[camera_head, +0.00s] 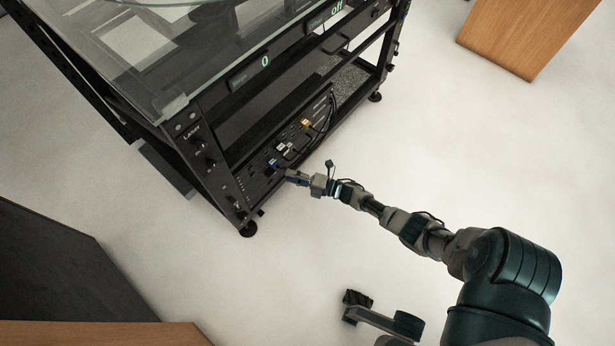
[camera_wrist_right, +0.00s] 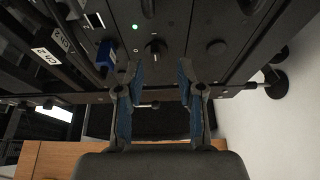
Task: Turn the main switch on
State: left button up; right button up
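The turntable rig (camera_head: 240,190) is a black frame with a glass top. In the head view my right gripper (camera_head: 287,175) reaches its lower control panel. In the right wrist view a small dark rotary knob (camera_wrist_right: 155,47) sits on the panel; it looks like the main switch, but no label on it is readable. A green light (camera_wrist_right: 135,27) glows to its upper left. My right gripper (camera_wrist_right: 159,72) is open, its two blue-padded fingers apart and pointing at the panel, with the knob seen between and just beyond the tips. Contact cannot be told.
Blue (camera_wrist_right: 105,53) and other plugs with cables sit left of the knob, close to the left finger. A display (camera_head: 337,9) on the rig reads "off", another (camera_head: 264,62) "0". Wooden furniture (camera_head: 525,35) stands at upper right. The floor between is clear.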

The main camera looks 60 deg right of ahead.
jog(key=s+d, duration=0.1)
jog(key=s, duration=0.6)
jog(key=shift+s+f, duration=0.15)
jog(key=shift+s, duration=0.05)
